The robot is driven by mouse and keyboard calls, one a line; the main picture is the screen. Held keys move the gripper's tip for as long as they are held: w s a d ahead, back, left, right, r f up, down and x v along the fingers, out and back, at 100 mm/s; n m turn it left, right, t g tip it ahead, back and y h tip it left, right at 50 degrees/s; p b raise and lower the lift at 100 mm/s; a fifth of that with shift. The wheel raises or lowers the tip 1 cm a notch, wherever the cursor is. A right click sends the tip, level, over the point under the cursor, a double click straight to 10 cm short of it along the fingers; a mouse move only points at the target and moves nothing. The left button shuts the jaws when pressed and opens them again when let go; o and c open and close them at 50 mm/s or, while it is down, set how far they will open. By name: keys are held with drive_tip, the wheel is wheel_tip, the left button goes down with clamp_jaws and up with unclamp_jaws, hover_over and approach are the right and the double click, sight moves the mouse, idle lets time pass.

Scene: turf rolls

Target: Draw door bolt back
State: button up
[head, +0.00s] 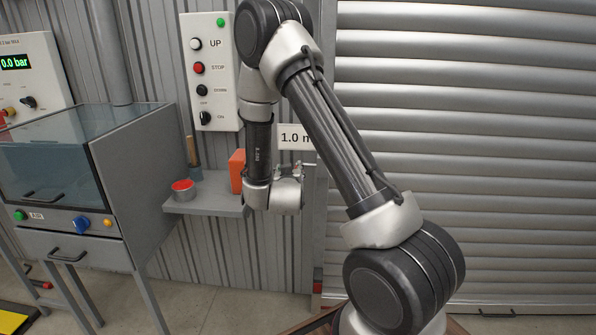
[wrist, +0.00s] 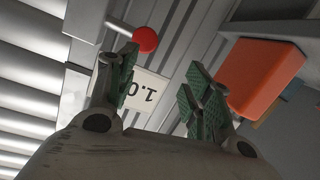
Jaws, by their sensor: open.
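The door bolt's red ball knob (wrist: 144,39) shows in the wrist view, on a thin rod coming out of a pale grey bar (wrist: 88,16) at the top left. My gripper (wrist: 160,72) is open and empty, its green-padded fingers wide apart. The knob appears just beyond the left finger's tip, and I see no contact. In the head view my gripper (head: 308,172) hangs by the corrugated wall, left of the roller shutter. I cannot make out the knob in that view.
A "1.0 m" sign (head: 296,137) is behind my gripper. A control box (head: 209,70) hangs above the shelf. The roller shutter (head: 460,130) fills the right.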

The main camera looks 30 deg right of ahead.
drive_tip(key=w+d, duration=0.1)
drive_tip(key=w+d+f+h, duration=0.1)
drive_tip(key=d, duration=0.1)
drive_tip(key=w+d+f+t+h, duration=0.1)
drive_tip(key=w+d, duration=0.1)
drive_tip(key=shift+d+f+n, duration=0.25)
drive_tip(key=shift+n, duration=0.05)
clamp_jaws()
idle(0.4)
